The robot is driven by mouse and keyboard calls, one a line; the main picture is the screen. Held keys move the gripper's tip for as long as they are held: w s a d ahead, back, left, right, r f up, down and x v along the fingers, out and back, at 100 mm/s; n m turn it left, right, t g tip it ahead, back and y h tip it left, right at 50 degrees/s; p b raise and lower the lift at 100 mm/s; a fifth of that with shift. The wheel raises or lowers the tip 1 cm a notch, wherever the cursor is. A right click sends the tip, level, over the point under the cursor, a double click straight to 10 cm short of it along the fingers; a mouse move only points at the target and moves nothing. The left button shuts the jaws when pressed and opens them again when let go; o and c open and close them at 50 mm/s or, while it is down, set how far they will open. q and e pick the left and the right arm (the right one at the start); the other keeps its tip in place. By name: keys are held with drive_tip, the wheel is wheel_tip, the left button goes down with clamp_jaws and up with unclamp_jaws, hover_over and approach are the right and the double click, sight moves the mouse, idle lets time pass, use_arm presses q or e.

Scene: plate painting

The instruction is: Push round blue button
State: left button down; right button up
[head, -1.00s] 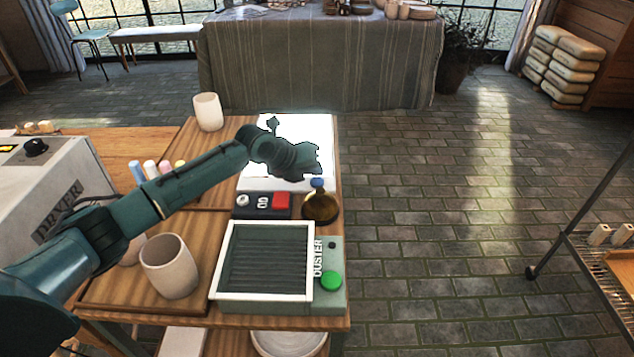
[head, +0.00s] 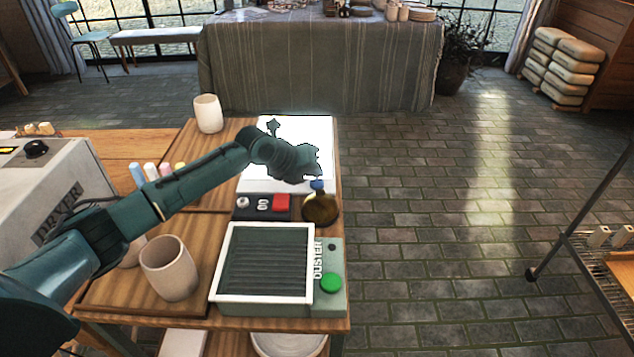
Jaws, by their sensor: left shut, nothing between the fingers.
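A round blue button (head: 318,185) shows as a small blue top above a dark gold rounded body (head: 320,209) at the table's right edge. My left gripper (head: 318,174) comes in from the left, its fingers shut and empty. Its tip is right at the upper edge of the blue top in the picture and covers part of it. I cannot tell whether they touch. My right gripper is not in view.
A black control strip with a red square button (head: 281,202) lies left of the gold body. The duster box (head: 222,265) with a green button (head: 330,282) is nearer. A bright white panel (head: 325,130) lies behind. Cups (head: 169,268) stand left.

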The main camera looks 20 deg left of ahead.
sight(313, 185)
use_arm(q)
drive_tip(key=shift+f, duration=0.15)
idle(0.6)
drive_tip(key=shift+f+b, duration=0.3)
drive_tip(key=shift+b, duration=0.1)
drive_tip(key=shift+f+b, duration=0.35)
drive_tip(key=shift+f, duration=0.15)
idle(0.5)
drive_tip(key=shift+r, duration=0.15)
drive_tip(key=shift+r+p, duration=0.6)
drive_tip(key=shift+r, duration=0.15)
wheel_tip(313, 185, up, 5)
drive_tip(key=p, duration=0.3)
drive_tip(key=shift+p, duration=0.4)
